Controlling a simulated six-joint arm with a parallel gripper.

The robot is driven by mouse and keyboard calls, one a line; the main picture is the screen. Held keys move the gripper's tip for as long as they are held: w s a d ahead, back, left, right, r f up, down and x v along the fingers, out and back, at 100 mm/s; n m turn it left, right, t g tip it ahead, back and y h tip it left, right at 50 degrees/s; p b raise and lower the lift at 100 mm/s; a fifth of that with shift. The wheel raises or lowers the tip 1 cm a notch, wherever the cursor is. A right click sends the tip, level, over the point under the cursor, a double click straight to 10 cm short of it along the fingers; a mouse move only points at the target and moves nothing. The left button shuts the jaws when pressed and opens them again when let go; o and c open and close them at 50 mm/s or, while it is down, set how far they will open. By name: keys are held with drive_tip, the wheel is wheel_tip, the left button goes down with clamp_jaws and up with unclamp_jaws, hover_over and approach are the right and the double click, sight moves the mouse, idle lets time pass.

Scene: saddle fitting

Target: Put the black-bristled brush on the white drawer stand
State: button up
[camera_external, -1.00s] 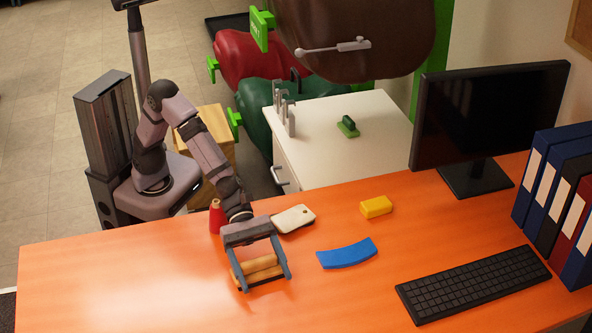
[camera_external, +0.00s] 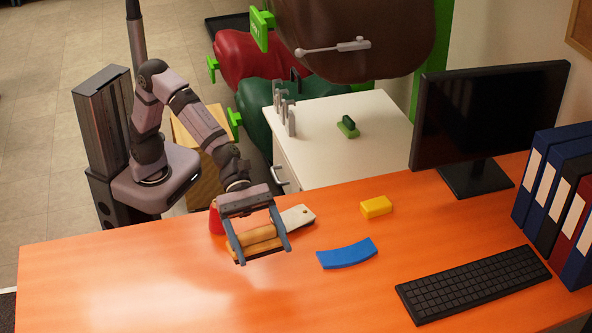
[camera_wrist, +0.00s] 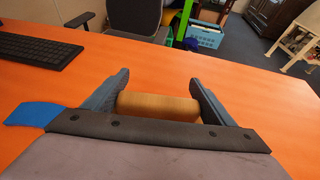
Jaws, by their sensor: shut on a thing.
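The brush (camera_external: 255,243) has a light wooden body and is held across my gripper (camera_external: 264,248), between the two fingers. It appears to be just above the orange desk. Its bristles are mostly hidden beneath it. In the wrist view the wooden part of the brush (camera_wrist: 158,105) spans between both fingers (camera_wrist: 160,98). The white drawer stand (camera_external: 385,150) is behind the desk, up and to the right of my gripper. A small green block-like item with a dark green top (camera_external: 347,127) and grey metal fittings (camera_external: 288,115) are on its top.
A red cone-like item (camera_external: 215,218) and a white flat item (camera_external: 300,217) are close behind my gripper. A yellow block (camera_external: 376,206) and a blue curved piece (camera_external: 347,253) lie to the right. A keyboard (camera_external: 470,285), monitor (camera_external: 490,110) and binders occupy the far right. The desk's left is clear.

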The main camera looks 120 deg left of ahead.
drive_tip(key=shift+r, duration=0.1)
drive_tip(key=shift+r, duration=2.2)
drive_tip(key=w+a+r+n+t+y+b, duration=0.1)
drive_tip(key=w+a+n+y+b, duration=0.3)
drive_tip(key=a, duration=1.2)
drive_tip(key=w+a+r+n+t+y+p, duration=0.15)
drive_tip(key=w+a, duration=0.35)
drive_tip(key=a, duration=1.1)
drive_tip(key=s+a+f+n+y+b, duration=0.15)
drive_tip(key=s+a, duration=0.25)
drive_tip(key=a, duration=0.7)
drive_tip(key=s+a+n+y+b, duration=0.1)
drive_tip(key=s+a+n+y, duration=0.15)
drive_tip(key=a, duration=0.85)
drive_tip(key=s+a+f+n+y+b, duration=0.15)
drive_tip(key=s+a, duration=0.25)
drive_tip(key=a, duration=0.7)
drive_tip(key=shift+m, duration=0.3)
drive_tip(key=shift+s+a+f+b, duration=0.15)
drive_tip(key=shift+f+b, duration=0.25)
drive_tip(key=shift+f, duration=6.8)
drive_tip(key=shift+s+a+f+b, duration=0.1)
drive_tip(key=shift+f+b, duration=0.3)
drive_tip(key=shift+f, duration=6.8)
